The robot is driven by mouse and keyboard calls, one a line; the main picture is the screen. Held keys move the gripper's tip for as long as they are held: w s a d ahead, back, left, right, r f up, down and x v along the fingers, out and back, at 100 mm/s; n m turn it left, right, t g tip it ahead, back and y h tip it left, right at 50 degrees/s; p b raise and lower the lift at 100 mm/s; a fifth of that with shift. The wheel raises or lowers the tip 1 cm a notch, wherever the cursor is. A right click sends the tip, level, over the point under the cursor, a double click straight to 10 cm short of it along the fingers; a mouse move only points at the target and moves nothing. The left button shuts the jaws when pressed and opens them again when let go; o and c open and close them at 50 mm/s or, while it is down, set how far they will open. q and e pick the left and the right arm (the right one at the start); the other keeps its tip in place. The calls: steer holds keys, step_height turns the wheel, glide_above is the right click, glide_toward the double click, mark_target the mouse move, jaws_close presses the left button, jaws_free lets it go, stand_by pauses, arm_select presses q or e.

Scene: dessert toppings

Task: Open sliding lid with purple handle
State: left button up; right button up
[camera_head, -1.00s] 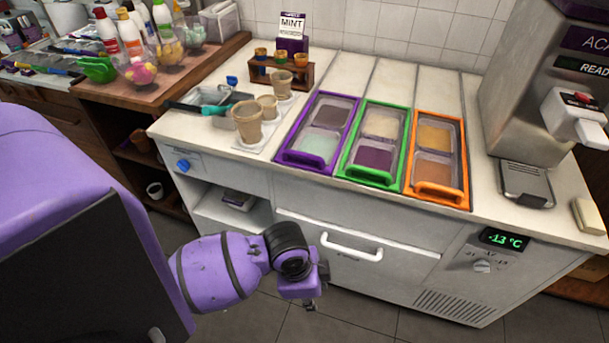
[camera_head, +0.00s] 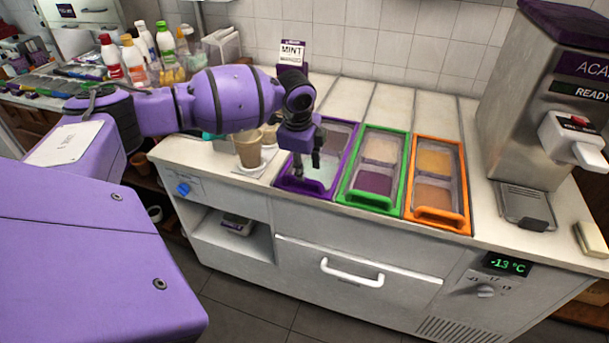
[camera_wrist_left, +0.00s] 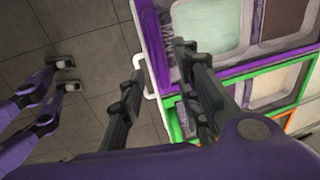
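The purple-framed sliding lid (camera_head: 343,158) is the leftmost of three on the white counter. It has two clear panes, with a pale mint one near the front. Its purple front handle bar (camera_wrist_left: 154,38) shows in the left wrist view. My left gripper (camera_head: 308,171) is over the front part of this lid, pointing down. In the left wrist view my left gripper (camera_wrist_left: 160,57) has its two fingers apart, with the handle bar seen between the tips. I cannot tell whether the fingers touch it.
Green (camera_head: 370,201) and orange (camera_head: 436,218) lids lie to the right. Paper cups (camera_head: 248,150) stand just left of the purple lid. A dispenser machine (camera_head: 515,120) stands at the right. A white drawer handle (camera_head: 352,274) sticks out below the counter.

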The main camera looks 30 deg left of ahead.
arm_select(q)
steer(key=shift+w+a+f, duration=0.1)
steer(key=shift+w+f, duration=0.1)
steer(key=shift+f, duration=0.85)
steer(key=shift+w+f, duration=0.2)
steer(key=shift+f, duration=0.8)
jaws_close()
